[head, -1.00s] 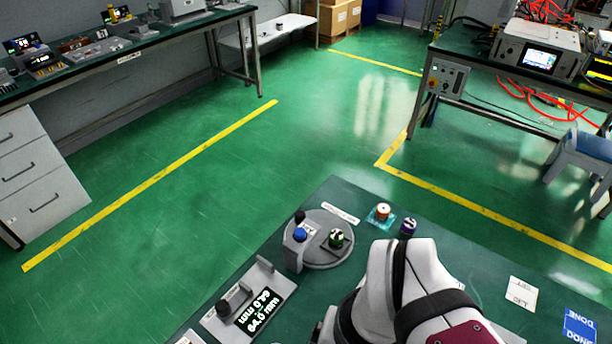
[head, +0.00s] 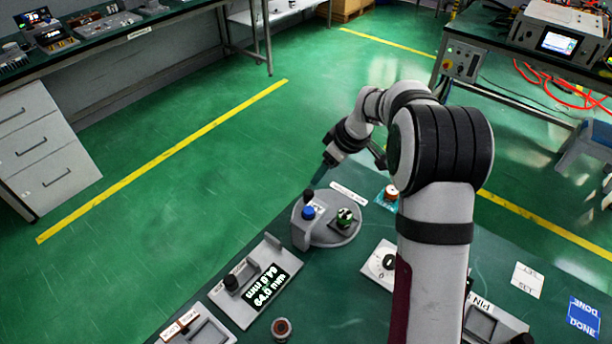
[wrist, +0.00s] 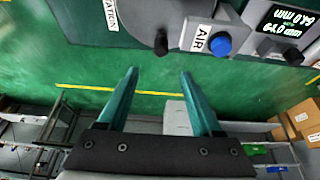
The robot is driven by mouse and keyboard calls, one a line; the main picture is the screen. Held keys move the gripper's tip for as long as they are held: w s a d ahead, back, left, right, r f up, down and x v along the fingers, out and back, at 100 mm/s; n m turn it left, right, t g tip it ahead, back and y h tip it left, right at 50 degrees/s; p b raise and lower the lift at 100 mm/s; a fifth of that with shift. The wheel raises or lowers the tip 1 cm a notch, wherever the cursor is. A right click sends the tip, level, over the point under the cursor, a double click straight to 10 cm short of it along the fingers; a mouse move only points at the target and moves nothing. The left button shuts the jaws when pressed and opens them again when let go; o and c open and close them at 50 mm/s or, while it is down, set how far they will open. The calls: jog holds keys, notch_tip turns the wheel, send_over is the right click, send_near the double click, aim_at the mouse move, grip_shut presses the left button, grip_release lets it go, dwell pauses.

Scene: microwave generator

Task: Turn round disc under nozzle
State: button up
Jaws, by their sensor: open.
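The grey round disc (head: 322,232) lies on the green bench, with a small green, black and white part (head: 345,217) on its right side. At its left edge stands a grey block (head: 300,236) with a blue button (head: 308,212) and a black-topped post (head: 308,196). In the wrist view the block's AIR label (wrist: 197,38), blue button (wrist: 221,44) and black top (wrist: 161,44) show at the top. My gripper (wrist: 159,72) is open and empty, its teal fingers apart. In the head view my gripper (head: 319,182) is just beyond the post, touching nothing that I can see.
A readout fixture (head: 255,284) showing 64.0 mm is left of the disc. A copper-coloured spool (head: 390,193) is right of it, another (head: 281,328) in front. A white dial box (head: 380,262) stands beside my arm. My arm hides part of the bench.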

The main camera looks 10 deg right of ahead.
aim_at(309, 192)
jog(key=x, duration=1.2)
jog(key=shift+a+f, duration=0.1)
jog(key=shift+f, duration=0.25)
grip_shut()
dwell(0.6)
